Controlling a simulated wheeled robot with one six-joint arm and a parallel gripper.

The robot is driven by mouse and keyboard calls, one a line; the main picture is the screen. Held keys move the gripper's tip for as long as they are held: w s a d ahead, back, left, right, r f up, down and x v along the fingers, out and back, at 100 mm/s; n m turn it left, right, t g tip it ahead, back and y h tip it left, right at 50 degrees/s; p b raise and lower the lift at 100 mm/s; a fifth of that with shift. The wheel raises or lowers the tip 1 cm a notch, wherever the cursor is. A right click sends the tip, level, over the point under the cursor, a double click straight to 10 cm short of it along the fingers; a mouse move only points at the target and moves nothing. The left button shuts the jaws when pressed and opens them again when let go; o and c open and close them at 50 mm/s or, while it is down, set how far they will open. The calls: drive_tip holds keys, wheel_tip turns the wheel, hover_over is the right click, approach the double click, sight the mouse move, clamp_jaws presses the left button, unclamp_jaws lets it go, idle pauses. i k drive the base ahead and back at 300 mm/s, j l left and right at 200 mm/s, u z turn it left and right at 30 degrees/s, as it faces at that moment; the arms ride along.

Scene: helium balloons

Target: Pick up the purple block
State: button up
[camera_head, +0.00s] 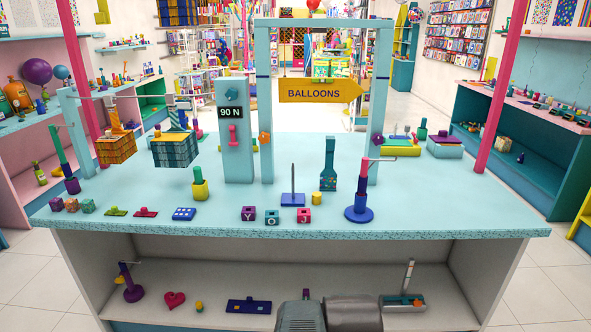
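A small block with the letter Y (248,214) looks purple and sits near the front middle of the light-blue table (330,228). A teal block with the letter O (272,218) and a pinkish-red block with the letter J (304,217) stand to its right, apart from it. At the front left, a small mauve cube (57,204) also looks purplish; a reddish cube (71,205) and a greenish cube (88,206) sit beside it. I cannot tell for certain which one is the purple block. My gripper is not visible; grey parts, likely my arm, show at the bottom edge.
A white dice-like blue block (185,213), a yellow pot (200,190), a blue spike stand (292,198) and a blue post stand (359,212) are nearby. Behind stands a light-blue frame with a BALLOONS sign (319,91). The table's front right is clear.

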sight(249, 213)
drive_tip(key=i+j+u, duration=0.35)
drive_tip(key=i+u, duration=0.35)
drive_tip(key=i+j+u, duration=0.1)
drive_tip(key=i+u, duration=0.25)
drive_tip(key=i, duration=0.15)
